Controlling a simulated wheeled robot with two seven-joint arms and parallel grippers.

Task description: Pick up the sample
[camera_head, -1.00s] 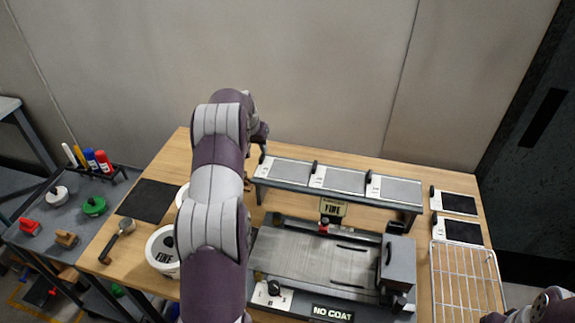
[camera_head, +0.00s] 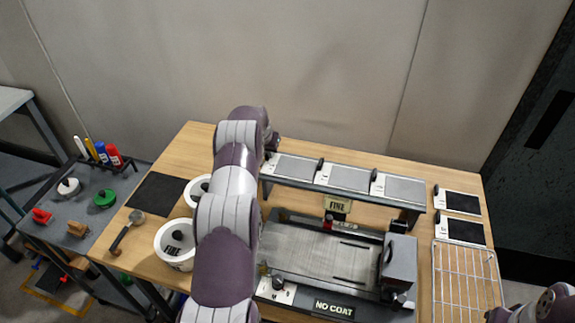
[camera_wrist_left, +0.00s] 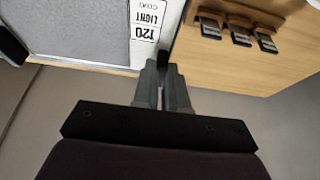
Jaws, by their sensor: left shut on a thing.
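A sample plate (camera_head: 297,168), grey with a white label end, lies at the left end of the raised rack in the head view. In the left wrist view a grey sample plate (camera_wrist_left: 75,45) shows close up, its label reading "120 LIGHT". My left gripper (camera_head: 272,145) is at the rack's left end, mostly hidden behind my own arm. In the left wrist view my left gripper (camera_wrist_left: 164,75) is shut at the label end, on the sample's dark handle; the contact is partly hidden by the fingers. Two more such plates lie to the right on the rack.
A machine marked "NO COAT" (camera_head: 330,250) stands in front of the rack. A wire rack (camera_head: 466,285) and two dark-faced plates (camera_head: 462,203) are at the right. White tubs (camera_head: 177,245), a dark mat (camera_head: 155,195) and a hammer-like tool (camera_head: 127,231) are at the left.

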